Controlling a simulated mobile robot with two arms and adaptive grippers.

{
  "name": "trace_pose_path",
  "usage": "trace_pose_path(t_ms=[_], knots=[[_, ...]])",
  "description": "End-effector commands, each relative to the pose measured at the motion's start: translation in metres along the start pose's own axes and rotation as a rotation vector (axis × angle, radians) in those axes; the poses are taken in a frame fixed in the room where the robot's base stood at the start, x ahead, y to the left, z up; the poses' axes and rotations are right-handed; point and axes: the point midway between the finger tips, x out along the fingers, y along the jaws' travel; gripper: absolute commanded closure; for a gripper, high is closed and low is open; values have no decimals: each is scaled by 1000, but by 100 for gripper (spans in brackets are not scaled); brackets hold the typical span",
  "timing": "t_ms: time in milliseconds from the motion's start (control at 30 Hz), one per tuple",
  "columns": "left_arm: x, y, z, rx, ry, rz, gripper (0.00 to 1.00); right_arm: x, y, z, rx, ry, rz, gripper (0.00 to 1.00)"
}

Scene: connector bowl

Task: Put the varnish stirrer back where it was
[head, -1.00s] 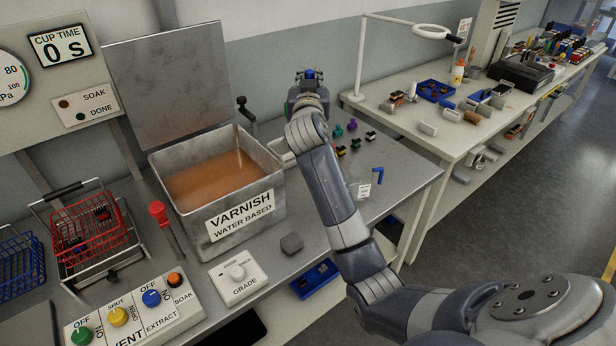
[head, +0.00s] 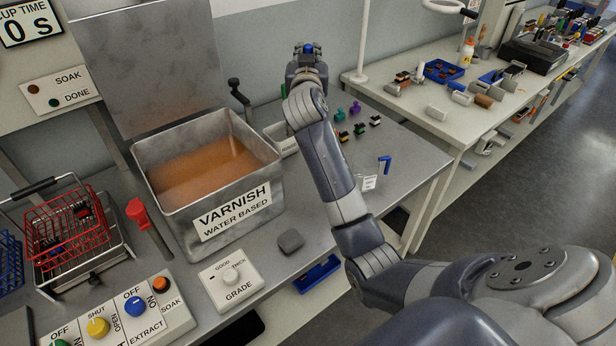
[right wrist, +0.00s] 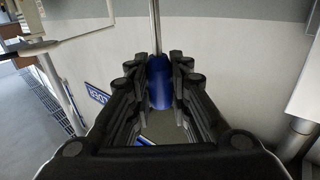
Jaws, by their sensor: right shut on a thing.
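My right gripper (head: 307,52) is raised near the grey wall, behind and to the right of the varnish tank (head: 262,148). It is shut on the varnish stirrer's blue handle (right wrist: 158,82). In the right wrist view a thin metal rod (right wrist: 155,22) runs up from the handle and out of the picture. In the head view only a small blue bit of it (head: 308,48) shows at the gripper; the rest is hidden. The tank is open and holds orange-brown varnish (head: 205,172). My left gripper is not in view.
A red-handled tool (head: 138,213) leans left of the tank. A dark crank (head: 238,90) stands behind it. A grey block (head: 290,240) and the grade box (head: 232,280) lie in front. Small coloured parts (head: 358,129) and a blue hooked piece (head: 384,164) are on the right.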

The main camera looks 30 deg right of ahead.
Motion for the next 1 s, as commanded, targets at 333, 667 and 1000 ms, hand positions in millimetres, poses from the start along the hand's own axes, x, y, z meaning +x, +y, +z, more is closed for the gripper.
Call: trace_pose_path(t_ms=[333,667,1000], knots=[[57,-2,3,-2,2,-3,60,0,0,56,0,1,0,100],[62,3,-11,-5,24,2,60,0,0,91,-4,-4,0,100],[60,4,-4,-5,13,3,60,0,0,134,-4,-4,1,100]])
